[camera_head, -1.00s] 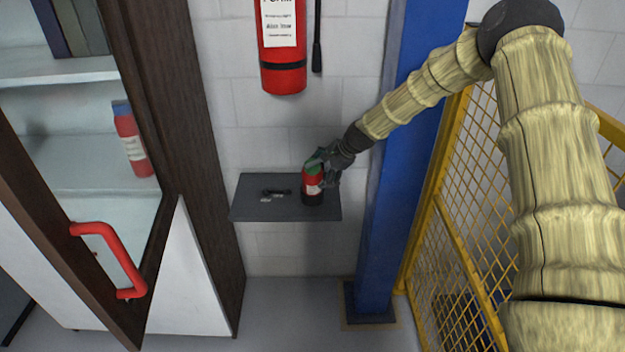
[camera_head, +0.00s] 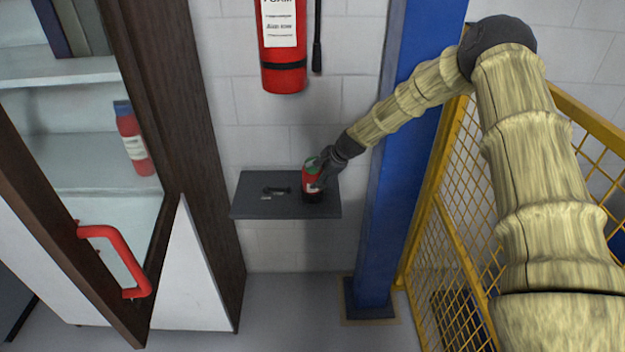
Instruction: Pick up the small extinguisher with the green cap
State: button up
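The small extinguisher (camera_head: 309,183) is red with a green cap (camera_head: 311,163) and a pale label. It stands upright on a dark grey wall shelf (camera_head: 290,209). My gripper (camera_head: 322,176) comes in from the upper right and is at the extinguisher's right side, overlapping its upper part. The fingers are small and dark here. I cannot tell whether they touch or close on the extinguisher. Part of its right side is hidden by the gripper.
A small dark item (camera_head: 275,190) lies on the shelf, left of the extinguisher. A large red extinguisher (camera_head: 283,75) hangs above. A blue column (camera_head: 385,210) and yellow mesh fence (camera_head: 455,240) stand right. An open cabinet door with a red handle (camera_head: 122,258) stands left; a blue-capped extinguisher (camera_head: 131,140) is inside.

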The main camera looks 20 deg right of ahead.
jog(key=c, duration=0.6)
jog(key=shift+w+r, duration=0.1)
grip_shut()
jog(key=shift+r, duration=0.1)
